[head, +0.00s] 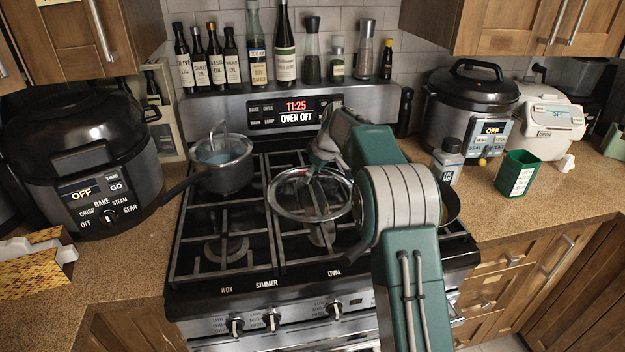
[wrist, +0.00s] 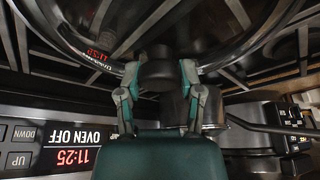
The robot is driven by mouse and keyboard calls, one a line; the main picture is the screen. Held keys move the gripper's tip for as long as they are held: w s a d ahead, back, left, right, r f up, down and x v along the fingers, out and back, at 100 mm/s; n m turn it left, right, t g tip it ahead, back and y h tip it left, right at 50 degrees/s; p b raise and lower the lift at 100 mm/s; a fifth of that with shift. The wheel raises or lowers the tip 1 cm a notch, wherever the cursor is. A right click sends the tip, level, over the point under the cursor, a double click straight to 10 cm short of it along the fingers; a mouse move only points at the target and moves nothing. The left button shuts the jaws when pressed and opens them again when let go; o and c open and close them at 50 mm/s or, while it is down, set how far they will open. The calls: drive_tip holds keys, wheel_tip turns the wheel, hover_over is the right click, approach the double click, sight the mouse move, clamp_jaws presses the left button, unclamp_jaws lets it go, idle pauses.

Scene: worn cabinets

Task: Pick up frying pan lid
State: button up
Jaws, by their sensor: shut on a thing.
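The frying pan lid (head: 285,207) is a round see-through glass lid with a shiny metal rim, over the middle of the stove in the head view. In the wrist view its glass (wrist: 185,22) fills the top. My gripper (head: 319,165) comes down on it from above. In the wrist view my gripper (wrist: 158,82) has its two green fingers on either side of the lid's dark knob (wrist: 157,70), shut on it. Burner grates show through the glass. I cannot tell how far the lid is above them. A dark pan (head: 451,203) is mostly hidden behind my arm.
A saucepan with its own lid (head: 226,172) stands on the back left burner, its handle pointing left. Bottles (head: 285,45) line the shelf behind the stove. Cookers (head: 470,105) stand on both counters. A green box (head: 515,174) sits at right. The front left grates are clear.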

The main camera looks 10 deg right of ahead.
drive_tip(key=shift+r, duration=0.55)
drive_tip(key=s+d+r, duration=0.9)
drive_tip(key=s+r, duration=0.1)
drive_tip(key=r, duration=0.1)
drive_tip(key=shift+s+r, duration=0.4)
